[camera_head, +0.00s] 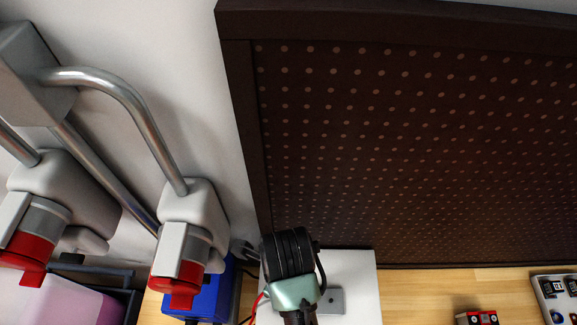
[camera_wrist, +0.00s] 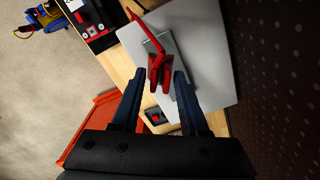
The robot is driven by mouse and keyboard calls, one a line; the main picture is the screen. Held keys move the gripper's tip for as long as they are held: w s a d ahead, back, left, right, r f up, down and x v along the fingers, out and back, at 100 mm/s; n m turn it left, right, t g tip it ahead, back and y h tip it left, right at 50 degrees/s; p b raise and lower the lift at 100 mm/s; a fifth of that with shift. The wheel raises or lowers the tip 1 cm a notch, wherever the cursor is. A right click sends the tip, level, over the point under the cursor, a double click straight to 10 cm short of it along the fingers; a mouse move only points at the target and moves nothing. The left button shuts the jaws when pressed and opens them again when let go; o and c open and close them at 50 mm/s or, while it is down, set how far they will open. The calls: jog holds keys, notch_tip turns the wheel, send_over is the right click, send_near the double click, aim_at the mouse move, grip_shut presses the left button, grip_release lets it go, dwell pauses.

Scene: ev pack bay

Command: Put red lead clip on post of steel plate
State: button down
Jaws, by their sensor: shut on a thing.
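In the wrist view, my gripper (camera_wrist: 161,76) has its two dark blue fingers on either side of the red lead clip (camera_wrist: 158,70) and is shut on it. A red lead (camera_wrist: 145,30) runs up and left from the clip. The clip is above or against a small grey steel plate (camera_wrist: 183,47); I cannot tell whether they touch. In the head view, the steel plate (camera_head: 332,300) shows partly beside my wrist, which hides the clip and fingertips. The post cannot be made out clearly.
The plate lies on a pale board (camera_head: 355,272) on the wooden bench (camera_head: 420,290). A dark perforated panel (camera_head: 420,150) rises behind. A blue box (camera_head: 212,298) stands left, below grey and red connectors (camera_head: 185,270). A red and black block (camera_head: 476,316) sits right.

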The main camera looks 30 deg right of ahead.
jog(key=shift+w+d, duration=0.2)
jog(key=shift+d, duration=0.25)
jog(key=shift+s+a+f, duration=0.15)
jog(key=shift+a+f, duration=0.4)
jog(key=shift+f, duration=0.3)
jog(key=shift+d+f, duration=0.25)
jog(key=shift+f, duration=1.7)
jog(key=shift+f, duration=0.9)
jog(key=shift+c, duration=1.7)
grip_release()
jog(key=shift+r, duration=0.1)
